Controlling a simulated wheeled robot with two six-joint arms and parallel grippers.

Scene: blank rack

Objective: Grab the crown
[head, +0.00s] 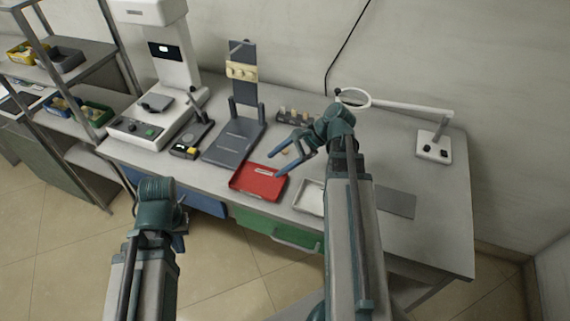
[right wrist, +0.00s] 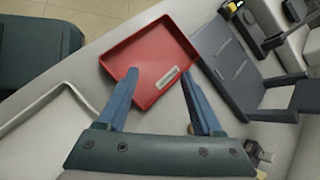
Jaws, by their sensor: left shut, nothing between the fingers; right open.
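No object is clearly recognisable as the crown. A small tan piece (head: 285,152) lies on the table beside the red tray, under my right gripper (head: 274,160). A tan bit (right wrist: 191,129) also shows beside a finger in the right wrist view, mostly hidden. My right gripper is open and empty above the table, its fingertips (right wrist: 160,77) over the near end of the red tray (right wrist: 125,67). The rack (head: 293,117) with several small pale blanks stands behind it. My left gripper (head: 181,236) is shut and empty, low in front of the table's left part.
A dark stand (head: 233,139) with a beige block (head: 242,71) rises left of the rack. A white machine (head: 175,70) is further left. A white tray (head: 308,198) lies near the front edge.

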